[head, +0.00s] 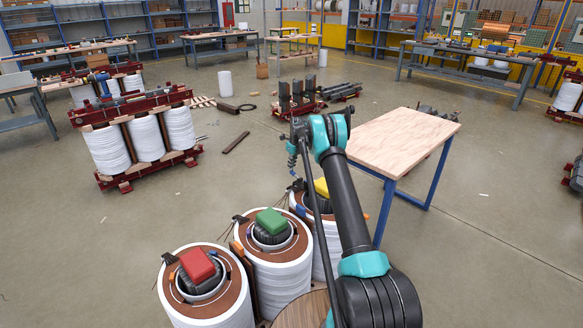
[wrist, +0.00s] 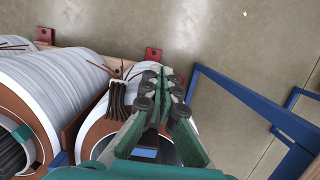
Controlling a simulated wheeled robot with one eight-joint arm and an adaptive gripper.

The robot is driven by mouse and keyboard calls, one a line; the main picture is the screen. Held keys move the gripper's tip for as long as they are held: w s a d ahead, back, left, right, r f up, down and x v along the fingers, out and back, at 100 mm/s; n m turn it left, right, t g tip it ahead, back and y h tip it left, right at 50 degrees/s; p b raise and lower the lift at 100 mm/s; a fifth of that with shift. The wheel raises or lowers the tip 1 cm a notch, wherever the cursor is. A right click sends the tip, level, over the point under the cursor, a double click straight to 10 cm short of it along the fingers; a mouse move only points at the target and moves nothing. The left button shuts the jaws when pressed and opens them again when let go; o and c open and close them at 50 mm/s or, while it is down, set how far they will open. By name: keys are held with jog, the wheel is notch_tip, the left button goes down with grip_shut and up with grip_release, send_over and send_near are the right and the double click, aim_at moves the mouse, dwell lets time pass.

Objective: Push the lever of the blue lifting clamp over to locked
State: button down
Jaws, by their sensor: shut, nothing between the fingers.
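My gripper (wrist: 166,74) is shut and empty in the wrist view, its green and dark fingertips together above a white-wound coil. In the head view the end of my arm hangs over the rear coil of the near row. A small blue part (wrist: 145,153) shows between the finger links in the wrist view, in the coil's opening; I cannot tell whether it belongs to the blue lifting clamp. No lever can be made out clearly. The rear coil (head: 321,262) carries a yellow block (head: 321,187) and is partly hidden by my arm.
Two more coils stand nearer, one with a green block (head: 271,221), one with a red block (head: 197,264). A wood-topped table (head: 400,140) with blue legs stands close to the right. A red-framed core (head: 148,138) stands at left. Floor between is mostly clear.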

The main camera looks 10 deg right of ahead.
aim_at(295, 173)
jog(key=v, duration=1.1)
jog(key=shift+r, duration=0.35)
jog(key=s+d+r+n, duration=0.1)
jog(key=s+r+n, duration=0.35)
jog(key=s, duration=0.45)
jog(key=s+r+n+t, duration=0.1)
jog(key=s+r+n, duration=0.3)
jog(key=s, duration=0.5)
jog(key=s+d+r+n, duration=0.1)
jog(key=s+r+n, duration=0.2)
jog(key=s+n, duration=0.45)
jog(key=s+f+n, duration=0.2)
jog(key=s+n, duration=0.2)
jog(key=s, duration=0.8)
jog(key=s+d+f+n+h, duration=0.1)
jog(key=s+f+n, duration=0.2)
jog(key=s, duration=0.9)
jog(key=s+f+n+t, duration=0.1)
jog(key=s+f+n, duration=0.2)
jog(key=s, duration=0.9)
jog(key=n, duration=0.2)
jog(key=shift+d+f+n, duration=0.25)
jog(key=shift+n, duration=0.15)
jog(key=shift+s, duration=0.15)
